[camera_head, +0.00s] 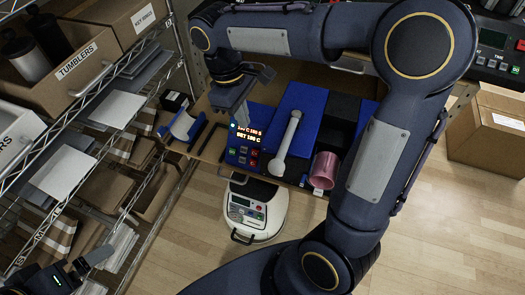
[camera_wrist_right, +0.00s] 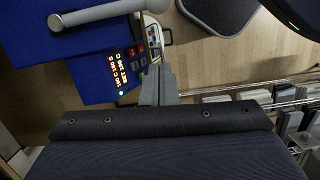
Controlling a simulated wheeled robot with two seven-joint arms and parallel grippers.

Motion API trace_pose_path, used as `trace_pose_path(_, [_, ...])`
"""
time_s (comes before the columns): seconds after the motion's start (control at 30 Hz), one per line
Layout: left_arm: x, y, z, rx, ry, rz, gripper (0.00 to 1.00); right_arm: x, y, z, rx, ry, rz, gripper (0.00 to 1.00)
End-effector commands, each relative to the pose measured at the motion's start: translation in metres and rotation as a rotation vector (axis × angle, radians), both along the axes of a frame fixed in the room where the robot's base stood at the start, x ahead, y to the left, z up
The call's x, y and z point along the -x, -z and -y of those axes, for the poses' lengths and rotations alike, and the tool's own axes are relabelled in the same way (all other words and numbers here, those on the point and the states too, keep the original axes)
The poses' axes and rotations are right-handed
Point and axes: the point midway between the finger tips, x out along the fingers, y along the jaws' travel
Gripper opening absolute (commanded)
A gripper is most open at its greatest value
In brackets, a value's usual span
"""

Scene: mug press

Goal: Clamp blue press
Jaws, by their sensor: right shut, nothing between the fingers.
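The blue press (camera_head: 304,112) sits on the bench, with a lit control panel (camera_head: 240,150) at its left. Its pale grey lever (camera_head: 290,134) runs along the blue body. The lever also shows at the top left of the right wrist view (camera_wrist_right: 95,14). A curved blue piece (camera_head: 182,128) lies left of the panel. A pink mug (camera_head: 323,170) is at the right front. My right gripper (camera_head: 243,114) is shut and empty above the panel's back edge, apart from the lever; its fingers also show in the wrist view (camera_wrist_right: 158,85). My left gripper (camera_head: 92,262) is at the lower left.
A wire shelf (camera_head: 150,65) with cartons stands at the left. A white rounded unit with buttons (camera_head: 255,208) is in front of the bench. A cardboard box (camera_head: 488,130) stands at the right. The wooden floor (camera_head: 440,240) at the lower right is clear.

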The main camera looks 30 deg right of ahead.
Motion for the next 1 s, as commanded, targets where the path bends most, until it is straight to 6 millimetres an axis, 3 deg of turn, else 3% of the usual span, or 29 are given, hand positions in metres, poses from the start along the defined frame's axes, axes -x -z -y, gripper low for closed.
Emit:
trace_pose_path(0.17, [0.0,0.0,0.0,0.0,0.0,0.0,0.99,0.004,0.022,0.003,0.001,0.001,-0.005,0.0])
trace_pose_path(0.53, [0.0,0.0,0.0,0.0,0.0,0.0,0.99,0.016,0.098,0.011,0.001,0.001,-0.006,0.0])
trace_pose_path(0.7, [0.0,-0.005,0.0,0.0,0.0,0.0,0.99,0.035,0.107,0.025,0.001,0.003,-0.002,0.0])
trace_pose_path(1.0, [0.0,-0.007,0.0,0.0,0.0,0.0,0.99,0.044,0.114,0.032,0.0,0.001,0.0,0.0])
